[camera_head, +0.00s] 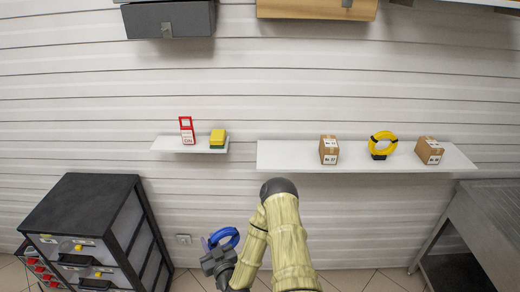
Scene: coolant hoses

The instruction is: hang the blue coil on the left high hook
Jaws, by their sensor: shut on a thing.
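The blue coil (230,233) is at the lower middle of the head view, held up in front of the slatted wall. My gripper (213,249) is shut on the coil at its lower left side; the fingers hide part of it. The coil appears tilted, with its opening partly visible. It is well below the small left shelf and right of the dark drawer cabinet. I cannot make out a left high hook for certain. A small metal piece (167,30) shows on the grey box at the top left, but I cannot tell what it is.
A small shelf (165,146) holds a red-and-white sign and a yellow-green block. A longer shelf (285,160) holds a yellow coil (383,144) between two cartons. A drawer cabinet (95,205) stands left, a metal bench (490,215) right. The wall between shelves and upper boxes is clear.

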